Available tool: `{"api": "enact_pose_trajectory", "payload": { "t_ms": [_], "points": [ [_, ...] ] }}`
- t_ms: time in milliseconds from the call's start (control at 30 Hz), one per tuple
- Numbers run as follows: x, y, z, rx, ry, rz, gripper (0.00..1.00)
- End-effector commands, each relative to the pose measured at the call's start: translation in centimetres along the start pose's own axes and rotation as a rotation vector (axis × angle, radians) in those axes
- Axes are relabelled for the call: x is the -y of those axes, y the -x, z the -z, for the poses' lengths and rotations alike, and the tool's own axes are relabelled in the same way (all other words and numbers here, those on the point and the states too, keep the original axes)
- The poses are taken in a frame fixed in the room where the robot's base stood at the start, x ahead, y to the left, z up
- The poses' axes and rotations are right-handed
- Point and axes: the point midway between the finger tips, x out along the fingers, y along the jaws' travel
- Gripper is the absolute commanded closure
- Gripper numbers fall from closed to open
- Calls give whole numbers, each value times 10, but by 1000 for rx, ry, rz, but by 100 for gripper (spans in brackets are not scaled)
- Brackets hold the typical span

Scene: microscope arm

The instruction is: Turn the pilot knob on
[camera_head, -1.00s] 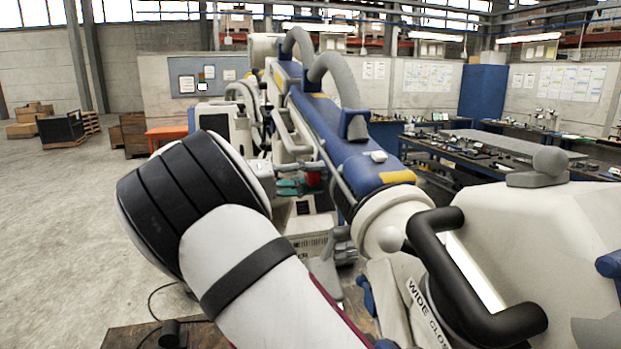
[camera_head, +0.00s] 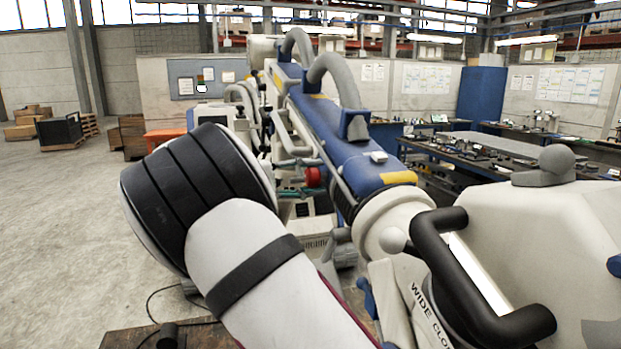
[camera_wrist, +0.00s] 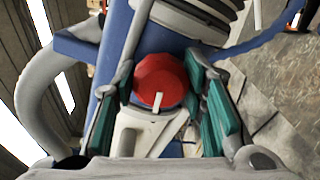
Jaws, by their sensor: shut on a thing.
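The red knob (camera_wrist: 160,79) has a white pointer mark, which points toward the lower edge of the wrist view. The knob sits on the blue and white microscope arm. It also shows small in the head view (camera_head: 313,177), near the middle. My gripper (camera_wrist: 158,72) has its green-padded fingers on either side of the knob, with the tips at its rim. It is shut on the knob. In the head view a little of the green pads (camera_head: 293,191) shows beside the knob. The rest of the gripper is largely hidden behind my own arm and machine parts.
The long blue arm (camera_head: 345,140) with grey curved handles runs beside the knob. A black handle (camera_head: 470,285) and a white housing (camera_head: 540,250) are at the right front. Benches (camera_head: 470,165) stand behind at right. Open floor (camera_head: 60,230) lies at left.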

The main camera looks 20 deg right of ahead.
Motion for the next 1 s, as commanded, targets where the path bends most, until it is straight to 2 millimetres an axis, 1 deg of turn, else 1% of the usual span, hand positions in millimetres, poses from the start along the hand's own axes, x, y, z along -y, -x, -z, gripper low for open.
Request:
{"api": "enact_pose_trajectory", "payload": {
  "t_ms": [433,467,500,533,1000],
  "points": [
    [1,1,1,-4,11,3,90],
    [1,1,1,-4,11,3,57],
    [2,1,1,-4,11,3,48],
    [2,1,1,-4,11,3,41],
    [6,1,1,-1,18,6,41]
  ]
}}
